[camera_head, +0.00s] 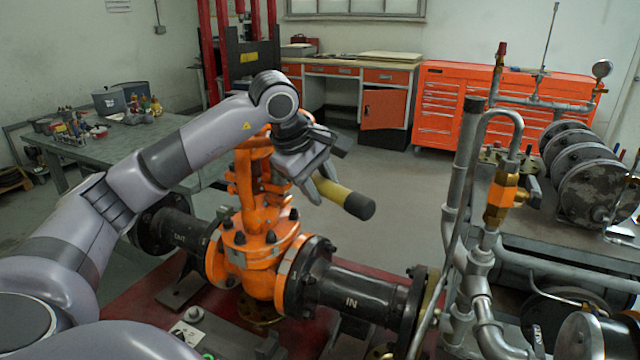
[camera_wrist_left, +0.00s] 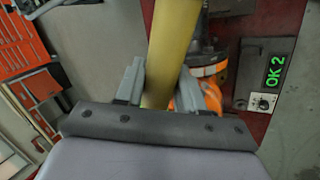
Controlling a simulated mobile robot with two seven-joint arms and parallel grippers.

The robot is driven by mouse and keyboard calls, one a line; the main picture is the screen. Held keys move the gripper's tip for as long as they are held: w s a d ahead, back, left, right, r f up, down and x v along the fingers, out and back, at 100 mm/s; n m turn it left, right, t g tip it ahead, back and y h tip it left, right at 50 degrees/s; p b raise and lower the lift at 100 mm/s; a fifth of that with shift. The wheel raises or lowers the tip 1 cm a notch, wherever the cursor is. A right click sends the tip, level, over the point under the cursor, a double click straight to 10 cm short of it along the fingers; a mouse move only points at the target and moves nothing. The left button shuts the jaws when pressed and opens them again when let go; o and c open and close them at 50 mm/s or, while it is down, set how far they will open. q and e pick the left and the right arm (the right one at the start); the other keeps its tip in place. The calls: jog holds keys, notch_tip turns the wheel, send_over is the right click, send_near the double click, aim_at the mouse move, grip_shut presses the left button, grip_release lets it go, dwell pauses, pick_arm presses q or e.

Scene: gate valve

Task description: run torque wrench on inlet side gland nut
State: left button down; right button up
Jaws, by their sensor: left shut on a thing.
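An orange gate valve (camera_head: 262,262) stands in a black pipe run. The pipe on its right (camera_head: 352,298) is marked "IN" and the one on its left "OUT". My left gripper (camera_head: 316,186) is beside the upper valve, to its right, shut on a yellow tool with a black end (camera_head: 345,198), which I take as the torque wrench. In the left wrist view its yellow shaft (camera_wrist_left: 170,50) runs between the fingers. The wrench head and the gland nuts are hidden or cannot be made out. My right gripper is not in view.
A box with a green display (camera_wrist_left: 274,72) reads "OK 2" in the left wrist view. Grey pipework with a brass fitting (camera_head: 500,198) stands at the right. A workbench (camera_head: 135,150) is at the left, and an orange tool cabinet (camera_head: 460,100) stands behind open floor.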

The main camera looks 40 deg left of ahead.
aim_at(355, 193)
pick_arm(q)
jog(key=shift+r, duration=0.3)
jog(key=shift+r+p, duration=1.2)
jog(key=shift+r, duration=0.05)
jog(key=shift+s+d+p, duration=0.15)
jog(key=shift+d+p, duration=0.25)
jog(key=shift+d, duration=1.7)
jog(key=shift+s+d+p, duration=0.15)
jog(key=shift+d+p, duration=0.2)
jog(key=shift+d, duration=1.7)
jog(key=shift+s+d, duration=0.15)
jog(key=shift+d, duration=1.3)
jog(key=shift+s+d, duration=0.1)
jog(key=shift+d, duration=1.3)
jog(key=shift+f, duration=0.1)
